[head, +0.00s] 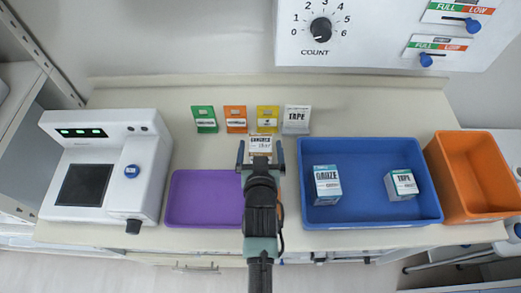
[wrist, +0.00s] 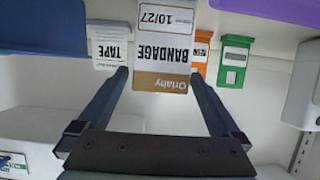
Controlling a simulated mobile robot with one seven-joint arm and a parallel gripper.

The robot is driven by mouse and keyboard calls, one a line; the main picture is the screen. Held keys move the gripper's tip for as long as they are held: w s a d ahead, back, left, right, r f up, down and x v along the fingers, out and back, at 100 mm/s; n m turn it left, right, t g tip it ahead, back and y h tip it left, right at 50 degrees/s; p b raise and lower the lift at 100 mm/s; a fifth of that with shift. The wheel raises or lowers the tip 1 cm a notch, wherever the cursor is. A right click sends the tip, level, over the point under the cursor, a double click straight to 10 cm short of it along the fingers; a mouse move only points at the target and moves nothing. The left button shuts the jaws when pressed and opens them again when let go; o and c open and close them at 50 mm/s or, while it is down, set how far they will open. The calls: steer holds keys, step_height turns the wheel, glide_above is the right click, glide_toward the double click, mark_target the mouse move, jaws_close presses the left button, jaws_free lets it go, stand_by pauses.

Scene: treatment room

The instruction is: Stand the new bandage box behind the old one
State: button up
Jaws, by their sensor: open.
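A bandage box (head: 260,145), white with a tan band, stands at the back middle of the counter, in front of the yellow card. In the wrist view the box (wrist: 163,45) appears upside down and reads "BANDAGE 10/27". My gripper (head: 260,157) is open, with one finger on each side of this box. In the wrist view the gripper (wrist: 160,78) shows a gap at the left finger; the right finger is very close to the box, and contact cannot be told. I make out only one bandage box; I cannot tell whether it is the old or the new one.
Green (head: 204,119), orange (head: 236,119), yellow (head: 268,114) and white TAPE (head: 296,119) cards line the back. A blue tray (head: 400,218) holds gauze (head: 327,184) and tape (head: 401,184) boxes. A purple tray (head: 190,200) and an orange bin (head: 465,165) look empty. A white machine (head: 105,165) stands left.

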steer(key=c, duration=1.5)
